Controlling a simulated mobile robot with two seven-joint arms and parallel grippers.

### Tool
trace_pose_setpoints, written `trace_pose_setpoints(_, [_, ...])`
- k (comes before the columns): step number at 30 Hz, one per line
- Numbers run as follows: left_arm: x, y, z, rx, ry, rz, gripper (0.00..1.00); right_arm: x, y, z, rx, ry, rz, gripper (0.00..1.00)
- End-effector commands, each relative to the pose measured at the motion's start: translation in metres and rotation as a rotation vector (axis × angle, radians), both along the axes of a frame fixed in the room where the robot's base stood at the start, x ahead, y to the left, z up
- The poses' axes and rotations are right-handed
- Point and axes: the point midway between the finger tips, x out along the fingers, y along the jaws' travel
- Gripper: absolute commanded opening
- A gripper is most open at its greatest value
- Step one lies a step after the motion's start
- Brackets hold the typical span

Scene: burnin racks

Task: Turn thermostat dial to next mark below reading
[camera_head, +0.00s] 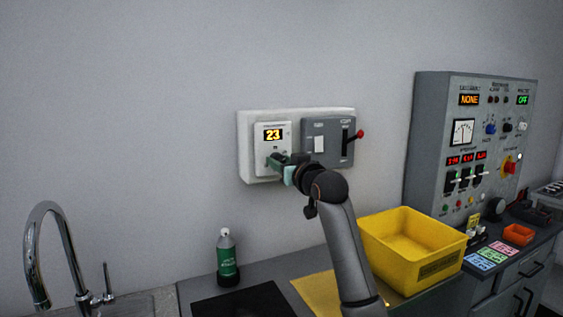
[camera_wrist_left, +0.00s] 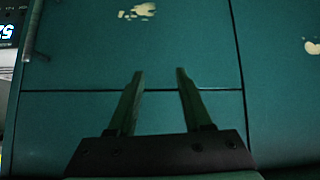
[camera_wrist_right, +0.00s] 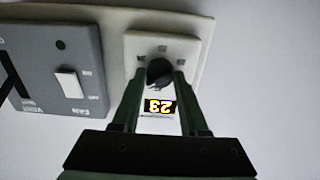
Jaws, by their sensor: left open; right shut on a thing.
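The thermostat (camera_head: 284,136) is a white unit on a pale wall plate, with a lit orange display (camera_head: 273,135) reading 23. In the right wrist view the display (camera_wrist_right: 160,106) appears upside down. The dark round dial (camera_wrist_right: 159,72) has small marks around it; the fingers partly cover it, and its pointer is hard to make out. My right gripper (camera_head: 274,160) is at the thermostat's lower part, its fingers (camera_wrist_right: 162,76) shut on the dial from both sides. My left gripper (camera_wrist_left: 153,76) is open and empty, facing teal panels; it is not in the head view.
A grey switch box (camera_head: 328,137) with a white rocker and red-tipped lever adjoins the thermostat. Below are a green bottle (camera_head: 227,259), a yellow bin (camera_head: 412,245) and a faucet (camera_head: 45,240). A grey control panel (camera_head: 428,135) stands at right.

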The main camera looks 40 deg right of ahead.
Motion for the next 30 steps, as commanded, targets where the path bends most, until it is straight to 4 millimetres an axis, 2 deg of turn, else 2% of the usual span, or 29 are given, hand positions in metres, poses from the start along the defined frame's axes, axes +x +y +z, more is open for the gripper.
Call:
trace_pose_setpoints(6, [0.000, 0.000, 0.000, -0.001, 0.000, -0.001, 0.50, -0.001, -0.001, 0.004, -0.003, -0.010, -0.002, 0.00])
trace_pose_setpoints(7, [0.000, 0.000, 0.000, -0.001, 0.000, -0.001, 0.50, -0.001, -0.001, 0.004, -0.002, -0.011, -0.002, 0.44])
trace_pose_setpoints(15, [0.000, -0.001, 0.001, -0.001, -0.001, -0.001, 0.50, -0.001, 0.000, 0.002, -0.001, -0.006, -0.001, 0.73])
trace_pose_setpoints(24, [0.000, -0.001, 0.000, -0.002, -0.001, 0.000, 0.50, -0.002, 0.000, 0.001, 0.000, -0.004, -0.001, 0.73])
trace_pose_setpoints(30, [0.000, -0.001, -0.006, -0.002, -0.001, 0.000, 0.50, -0.022, 0.007, 0.000, -0.003, -0.004, 0.000, 0.73])
